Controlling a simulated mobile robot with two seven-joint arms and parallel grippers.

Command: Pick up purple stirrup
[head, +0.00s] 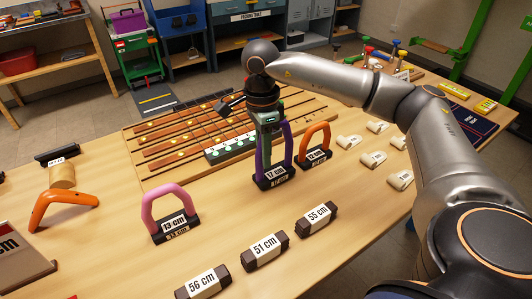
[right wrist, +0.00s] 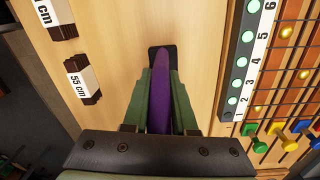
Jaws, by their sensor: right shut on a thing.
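The purple stirrup (head: 261,158) stands upright in the middle of the table on a dark base labelled 17 cm. My right gripper (head: 270,122) reaches down over its top from above, with its green fingers shut on the upper part of the arch. In the right wrist view the purple stirrup (right wrist: 160,95) runs between the two fingers (right wrist: 160,100), its dark base showing beyond it. I cannot tell whether the base is clear of the table. My left gripper is not in view.
An orange stirrup (head: 315,138) stands close at the right, a pink stirrup (head: 165,205) at the front left. Blocks labelled 55 cm (head: 316,219), 51 cm (head: 265,251) and 56 cm (head: 203,283) lie in front. A slatted board (head: 180,140) with a numbered strip is behind.

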